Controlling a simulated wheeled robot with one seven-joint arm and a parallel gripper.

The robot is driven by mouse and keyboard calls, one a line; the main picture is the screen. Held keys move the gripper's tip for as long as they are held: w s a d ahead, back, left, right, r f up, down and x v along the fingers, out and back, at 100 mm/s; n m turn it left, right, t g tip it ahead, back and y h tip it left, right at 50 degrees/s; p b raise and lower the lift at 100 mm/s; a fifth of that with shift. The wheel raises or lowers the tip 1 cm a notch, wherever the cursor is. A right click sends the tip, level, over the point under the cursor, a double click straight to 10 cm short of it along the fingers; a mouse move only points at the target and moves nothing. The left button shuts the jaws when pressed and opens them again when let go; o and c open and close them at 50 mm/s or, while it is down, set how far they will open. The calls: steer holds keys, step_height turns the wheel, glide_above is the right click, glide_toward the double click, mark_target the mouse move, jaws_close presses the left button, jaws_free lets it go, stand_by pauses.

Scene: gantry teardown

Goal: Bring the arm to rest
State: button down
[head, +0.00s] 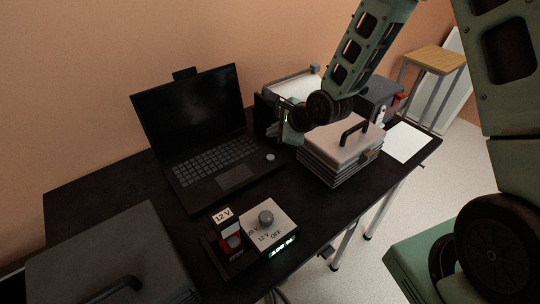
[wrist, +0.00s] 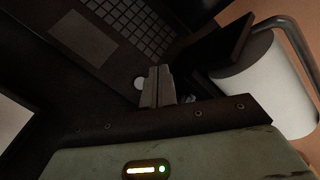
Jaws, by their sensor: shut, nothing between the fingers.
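My gripper (wrist: 159,76) shows in the wrist view with its two grey fingers together and nothing between them. It is over the table beside the laptop (head: 205,125), near a small white round piece on the laptop's right side. In the head view my arm reaches in from the upper right, bent at the wrist, and its end hangs between the laptop and a ribbed case (head: 335,150) with a light lid. The fingertips are hard to make out there.
The dark table (head: 290,190) also holds a knob box (head: 270,224) marked 12 V and OFF, a 12 V block (head: 226,232) in a dark holder, and a white sheet (head: 408,143). A white roll (wrist: 265,92) stands close right of my fingers. A stool (head: 437,58) stands behind.

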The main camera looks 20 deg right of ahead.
steer(key=s+a+r+n+g+h, duration=0.1)
steer(key=s+a+r+n, duration=0.2)
steer(key=s+n, duration=0.2)
steer(key=s+a+r+n+g, duration=0.2)
steer(key=s+n, duration=0.3)
steer(key=s+a+r+n+g+h, duration=0.1)
steer(key=s+a+r+n, duration=0.2)
steer(key=s+n, duration=0.2)
steer(key=s+r+n+g+h, duration=0.1)
steer(key=s+r+n+g, duration=0.1)
steer(key=s+n, duration=0.4)
steer(key=s+d+r+n+g+h, duration=0.1)
steer(key=s+r+n+g, duration=0.1)
steer(key=s+n, duration=0.5)
steer(key=s+r, duration=0.1)
steer(key=s, duration=0.3)
steer(key=shift+s+r+n, duration=0.3)
stand_by(1.2)
